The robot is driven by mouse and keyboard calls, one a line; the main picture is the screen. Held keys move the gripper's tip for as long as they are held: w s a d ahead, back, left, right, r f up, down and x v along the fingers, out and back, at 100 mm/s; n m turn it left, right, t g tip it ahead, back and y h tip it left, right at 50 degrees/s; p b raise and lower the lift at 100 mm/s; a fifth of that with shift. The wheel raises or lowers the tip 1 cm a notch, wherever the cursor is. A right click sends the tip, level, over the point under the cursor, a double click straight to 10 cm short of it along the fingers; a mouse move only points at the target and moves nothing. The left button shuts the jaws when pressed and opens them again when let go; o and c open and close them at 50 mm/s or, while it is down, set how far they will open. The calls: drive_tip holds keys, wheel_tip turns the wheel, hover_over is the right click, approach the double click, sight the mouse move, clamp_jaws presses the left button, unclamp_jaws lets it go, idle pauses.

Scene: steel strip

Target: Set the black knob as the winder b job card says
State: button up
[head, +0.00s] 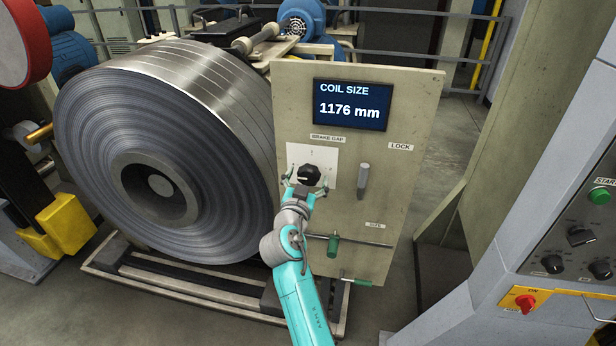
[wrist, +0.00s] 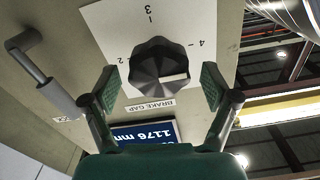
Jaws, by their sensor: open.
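The black knob (head: 309,175) sits on a white dial plate (head: 325,155) under a BRAKE GAP label on a beige panel. In the wrist view, which is upside down, the black knob (wrist: 155,62) shows a white mark on its lower right side. The numbers 2, 3 and 4 show around it. The mark lies on the 4 side, but I cannot tell its exact setting. My gripper (head: 307,188) is open in front of the dial. In the wrist view its fingers (wrist: 160,86) stand apart on both sides of the knob. No winder b job card is readable.
A display (head: 352,104) above the dial reads COIL SIZE 1176 mm. A grey LOCK lever (head: 363,181) stands right of the dial. Green-handled SIZE lever (head: 333,245) is below. A large steel coil (head: 85,130) stands left. A grey control console (head: 520,200) stands right.

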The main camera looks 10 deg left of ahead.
drive_tip(key=shift+w, duration=0.4)
drive_tip(key=shift+c, duration=0.2)
drive_tip(key=c, duration=1.1)
